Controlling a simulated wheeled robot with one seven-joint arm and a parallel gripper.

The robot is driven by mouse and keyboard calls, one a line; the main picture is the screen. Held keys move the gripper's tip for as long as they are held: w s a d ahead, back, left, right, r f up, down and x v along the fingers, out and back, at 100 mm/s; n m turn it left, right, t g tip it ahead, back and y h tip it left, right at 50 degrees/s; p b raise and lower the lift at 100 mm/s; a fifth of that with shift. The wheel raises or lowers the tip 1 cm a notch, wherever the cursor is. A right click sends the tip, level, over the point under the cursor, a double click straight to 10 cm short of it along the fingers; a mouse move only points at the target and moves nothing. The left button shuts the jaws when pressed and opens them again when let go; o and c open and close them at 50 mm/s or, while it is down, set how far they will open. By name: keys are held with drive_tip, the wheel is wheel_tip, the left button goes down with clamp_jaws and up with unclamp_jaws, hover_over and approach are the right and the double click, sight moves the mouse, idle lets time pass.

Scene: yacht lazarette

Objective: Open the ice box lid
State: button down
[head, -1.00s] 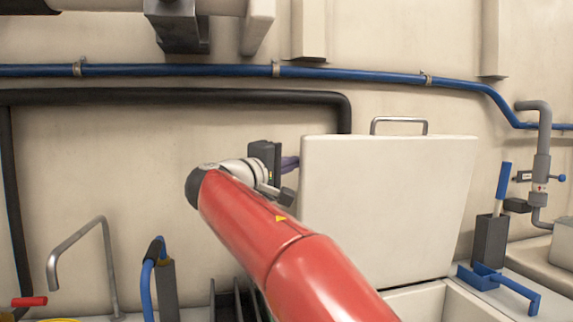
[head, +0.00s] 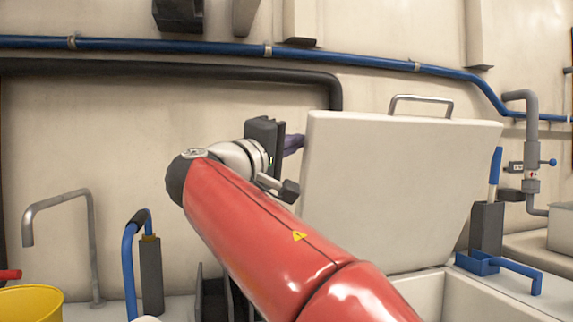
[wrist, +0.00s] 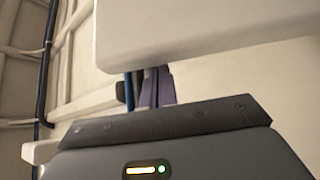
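The ice box lid (head: 400,190) is a cream panel standing raised and steeply tilted above the ice box (head: 470,300), whose opening shows below it. A metal handle (head: 421,99) sits on the lid's top edge. My gripper (head: 293,144) is at the lid's upper left edge, its purplish fingers partly hidden by the lid. In the wrist view the fingers (wrist: 155,88) point away, just below a pale slab edge (wrist: 200,35), which looks like the lid. I cannot tell whether they touch it, or whether they are open or shut.
A blue pipe (head: 350,58) and a black pipe (head: 180,68) run along the wall behind. A bent metal tap (head: 92,240) and a yellow bucket (head: 30,303) are at left. A blue bracket (head: 500,272) lies on the ice box's right rim.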

drive_tip(key=shift+s+d+f+m, duration=0.2)
drive_tip(key=shift+s+m, duration=0.1)
drive_tip(key=shift+s, duration=0.3)
